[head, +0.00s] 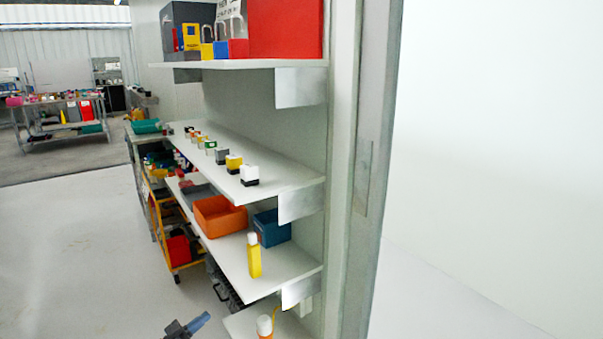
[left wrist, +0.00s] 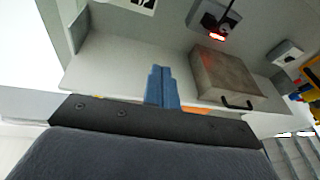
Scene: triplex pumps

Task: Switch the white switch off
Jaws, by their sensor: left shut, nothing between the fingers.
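A small white block with a dark base (head: 250,175), which looks like the white switch, stands at the near end of a row on the middle shelf. Its on or off state is too small to tell. My left gripper (head: 187,327), with blue fingers, is low at the bottom edge of the head view, below and left of that block and apart from it. In the left wrist view its blue fingers (left wrist: 161,88) are together and empty. I cannot make out the white switch in the left wrist view. My right gripper is not in view.
The middle shelf (head: 215,140) also holds a yellow block (head: 234,164) and a grey block (head: 222,156). Below are an orange bin (head: 220,215), a blue bin (head: 272,228) and a yellow bottle (head: 254,258). A metal case (left wrist: 228,76) shows in the left wrist view. The floor at left is clear.

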